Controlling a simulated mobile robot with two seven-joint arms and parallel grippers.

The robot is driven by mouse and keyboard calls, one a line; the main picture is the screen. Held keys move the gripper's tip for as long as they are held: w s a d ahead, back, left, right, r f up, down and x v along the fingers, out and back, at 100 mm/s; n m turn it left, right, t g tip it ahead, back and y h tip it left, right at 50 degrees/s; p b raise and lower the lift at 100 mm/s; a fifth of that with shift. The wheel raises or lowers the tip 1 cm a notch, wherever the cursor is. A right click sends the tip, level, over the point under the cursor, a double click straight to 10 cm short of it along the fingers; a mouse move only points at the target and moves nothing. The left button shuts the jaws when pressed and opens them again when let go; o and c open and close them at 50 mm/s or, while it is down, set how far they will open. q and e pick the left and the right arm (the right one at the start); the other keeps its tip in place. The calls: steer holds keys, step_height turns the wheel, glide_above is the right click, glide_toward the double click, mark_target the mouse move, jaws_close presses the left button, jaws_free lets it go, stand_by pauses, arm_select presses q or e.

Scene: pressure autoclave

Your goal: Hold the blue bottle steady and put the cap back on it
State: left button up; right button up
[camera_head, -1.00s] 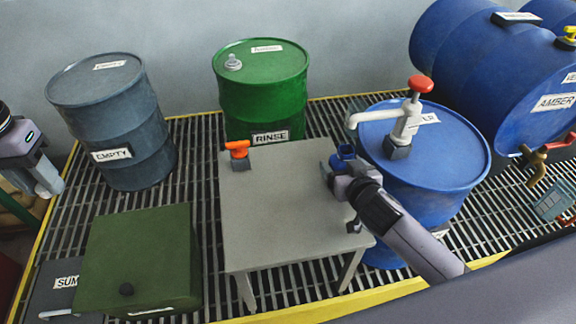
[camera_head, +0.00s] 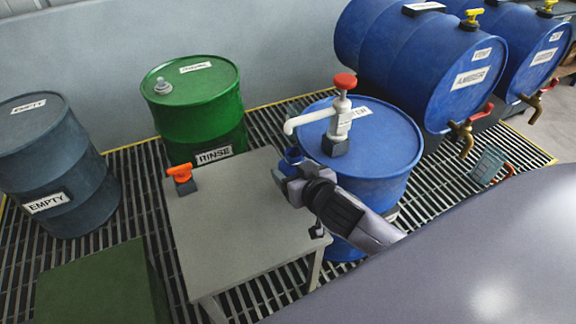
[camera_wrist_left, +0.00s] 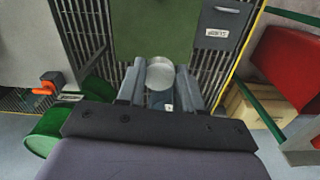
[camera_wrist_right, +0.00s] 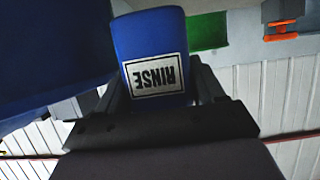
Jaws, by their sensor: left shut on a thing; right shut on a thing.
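My right gripper (camera_head: 288,176) is shut on the blue bottle (camera_head: 292,157), over the right edge of the grey table. The bottle's open dark top shows in the head view. In the right wrist view the bottle (camera_wrist_right: 153,45) sits between the fingers, its RINSE label upside down in that picture. My left gripper (camera_wrist_left: 160,85) is out of the head view. In the left wrist view it is shut on a pale round thing (camera_wrist_left: 160,73), which looks like the cap. It is held away from the bottle, with the green box behind it.
An orange-handled piece (camera_head: 181,178) stands on the grey table (camera_head: 225,235). Behind are the green RINSE drum (camera_head: 200,110) and a blue drum (camera_head: 385,150) with a red-topped pump (camera_head: 342,110). The grey EMPTY drum (camera_head: 45,165) and green box (camera_head: 100,290) are at left.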

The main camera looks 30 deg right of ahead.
arm_select(q)
steer(key=shift+f+b, duration=0.7)
arm_select(e)
steer(key=s, duration=1.3)
steer(key=shift+s+a, duration=0.1)
steer(key=shift+a, duration=0.25)
arm_select(q)
steer(key=shift+f, duration=0.1)
arm_select(e)
steer(key=shift+s+r, duration=0.1)
steer(key=shift+s, duration=0.8)
steer(key=o, duration=0.5)
steer(key=c, duration=0.9)
steer(key=shift+o, duration=0.2)
steer(key=shift+a, duration=0.1)
